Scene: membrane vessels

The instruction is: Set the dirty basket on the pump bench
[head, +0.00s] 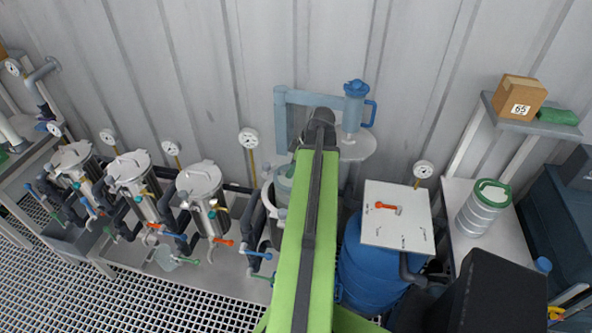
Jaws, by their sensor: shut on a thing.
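My green arm (311,230) reaches up the middle of the head view to a dark joint (322,120). My gripper is not visible; the arm hides whatever lies behind it. A pale grey-green rounded thing (283,188) shows just left of the arm, above a vessel (266,232) that the arm partly covers. I cannot tell whether it is the dirty basket. A pale cylindrical basket with a green rim (484,208) stands on a light bench (458,190) at the right. I cannot tell whether this is the pump bench.
Several lidded metal vessels (200,182) with pipes and gauges stand at the left. A round grey top (358,148) holds a blue jug (356,104). A box (520,95) sits on a shelf.

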